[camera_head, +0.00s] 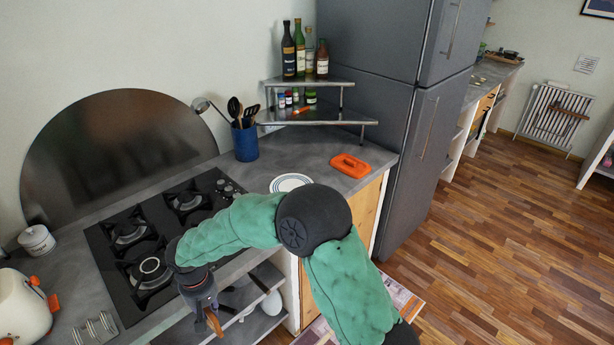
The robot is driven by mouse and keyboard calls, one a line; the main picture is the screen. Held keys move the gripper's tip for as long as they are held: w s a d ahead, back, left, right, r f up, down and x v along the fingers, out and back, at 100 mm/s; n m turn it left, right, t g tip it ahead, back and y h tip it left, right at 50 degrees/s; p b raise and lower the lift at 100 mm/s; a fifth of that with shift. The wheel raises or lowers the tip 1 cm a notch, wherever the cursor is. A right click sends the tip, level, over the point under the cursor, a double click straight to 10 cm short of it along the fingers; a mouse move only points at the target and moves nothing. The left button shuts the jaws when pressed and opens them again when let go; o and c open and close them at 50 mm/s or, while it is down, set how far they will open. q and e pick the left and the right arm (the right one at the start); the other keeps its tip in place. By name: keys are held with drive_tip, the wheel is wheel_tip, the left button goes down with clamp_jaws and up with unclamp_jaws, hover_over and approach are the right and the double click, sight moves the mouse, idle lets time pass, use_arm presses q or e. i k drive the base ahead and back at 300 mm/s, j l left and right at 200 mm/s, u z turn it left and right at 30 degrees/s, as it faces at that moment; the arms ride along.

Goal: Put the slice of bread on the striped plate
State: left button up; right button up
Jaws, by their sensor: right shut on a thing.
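The striped plate (290,182) is white with blue rings and lies on the grey counter. My right arm's elbow partly covers its near side. My right gripper (209,307) points down in front of the stove's front edge. It is shut on the slice of bread (215,323), a small brown piece that hangs below the fingers, seen nearly edge-on. The slice is well to the left of the plate and nearer to me. My left gripper is not in view.
A black gas hob (190,203) fills the counter's middle. A blue utensil pot (245,143), an orange-red object (350,165) and a metal corner shelf (318,119) stand around the plate. A white pot (22,308) is at the left. Open shelves (262,310) lie below.

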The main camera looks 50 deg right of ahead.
sight(293, 187)
drive_tip(key=l, duration=0.5)
drive_tip(key=k+l+u, duration=0.1)
drive_tip(key=l, duration=0.35)
drive_tip(key=k+l, duration=0.1)
drive_tip(key=l, duration=0.4)
drive_tip(key=k+l+u, duration=0.1)
drive_tip(key=l, duration=0.4)
drive_tip(key=k+l, duration=0.1)
drive_tip(key=l, duration=0.35)
